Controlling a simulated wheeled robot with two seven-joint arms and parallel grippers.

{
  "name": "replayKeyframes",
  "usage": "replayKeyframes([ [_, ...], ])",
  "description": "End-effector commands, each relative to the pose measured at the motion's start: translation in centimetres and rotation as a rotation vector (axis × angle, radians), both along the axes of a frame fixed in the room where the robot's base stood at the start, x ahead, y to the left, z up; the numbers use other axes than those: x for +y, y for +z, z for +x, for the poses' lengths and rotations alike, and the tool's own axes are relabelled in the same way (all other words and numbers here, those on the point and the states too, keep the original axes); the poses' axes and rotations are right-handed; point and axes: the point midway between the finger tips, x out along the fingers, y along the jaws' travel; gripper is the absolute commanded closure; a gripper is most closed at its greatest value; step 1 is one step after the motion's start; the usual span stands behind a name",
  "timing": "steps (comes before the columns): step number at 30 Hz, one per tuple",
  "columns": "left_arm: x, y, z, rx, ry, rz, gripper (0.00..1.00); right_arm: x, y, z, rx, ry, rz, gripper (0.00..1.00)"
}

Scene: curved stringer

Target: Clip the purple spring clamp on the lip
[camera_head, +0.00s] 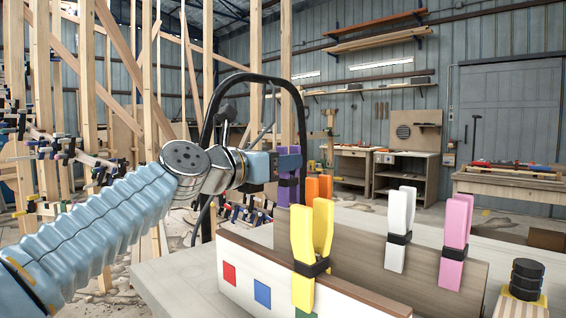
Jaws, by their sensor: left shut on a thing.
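The purple spring clamp (289,178) is upright, held by my left gripper (275,166), which is shut on it. The clamp is above the left part of the curved stringer. The stringer's near strip (240,262) is pale with a brown top edge, the lip, and coloured squares on its face. A taller brown wood panel (350,240) stands behind it. I cannot tell whether the purple clamp touches either one; its lower end is partly hidden. My right gripper is not in view.
A yellow clamp (303,262) sits on the near strip, with an orange clamp (319,190) behind it. A white clamp (397,235) and a pink clamp (453,245) sit on the panel. A black stacked round object (526,278) stands at right. Bare tabletop (185,285) shows at left.

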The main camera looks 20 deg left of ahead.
Motion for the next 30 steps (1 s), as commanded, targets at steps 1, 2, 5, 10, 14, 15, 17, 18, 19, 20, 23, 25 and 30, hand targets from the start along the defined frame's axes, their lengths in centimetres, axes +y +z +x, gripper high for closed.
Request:
replayKeyframes([
  [1,0.0,-0.48,-0.01,-0.001,0.0,0.0,1.0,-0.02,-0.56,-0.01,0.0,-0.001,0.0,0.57],
  [2,0.0,-0.5,-0.01,-0.001,0.0,0.0,1.0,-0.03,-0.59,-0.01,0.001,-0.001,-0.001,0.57],
  [5,-0.01,-0.39,-0.01,-0.001,0.0,0.0,1.0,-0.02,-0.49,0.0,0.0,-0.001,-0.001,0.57],
  [10,-0.01,-0.33,-0.01,-0.001,0.0,0.0,1.0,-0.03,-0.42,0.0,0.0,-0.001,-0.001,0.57],
  [14,0.03,-0.25,-0.15,0.0,0.0,0.001,1.0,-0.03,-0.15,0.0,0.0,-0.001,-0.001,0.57],
  [15,0.03,-0.26,-0.2,0.0,0.0,0.001,1.0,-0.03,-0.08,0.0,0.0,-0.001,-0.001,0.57],
  [17,0.02,-0.34,-0.22,-0.001,0.0,0.0,1.0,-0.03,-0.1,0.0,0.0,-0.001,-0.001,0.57],
  [18,0.03,-0.38,-0.22,-0.001,0.0,0.0,1.0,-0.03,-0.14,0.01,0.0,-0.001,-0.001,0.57],
  [19,0.03,-0.39,-0.22,-0.001,0.0,0.0,1.0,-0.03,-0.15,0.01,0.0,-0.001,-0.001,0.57],
  [20,0.04,-0.39,-0.22,-0.001,0.0,0.0,1.0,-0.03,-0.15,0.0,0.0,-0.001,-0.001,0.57],
  [23,0.04,-0.41,-0.21,-0.001,0.0,0.0,1.0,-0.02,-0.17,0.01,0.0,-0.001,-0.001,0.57],
  [25,0.05,-0.49,-0.21,0.0,0.0,0.0,1.0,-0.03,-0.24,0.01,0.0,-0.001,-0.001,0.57],
  [30,0.04,-1.06,-0.22,0.0,0.0,0.0,1.0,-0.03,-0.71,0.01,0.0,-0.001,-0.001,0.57],
])
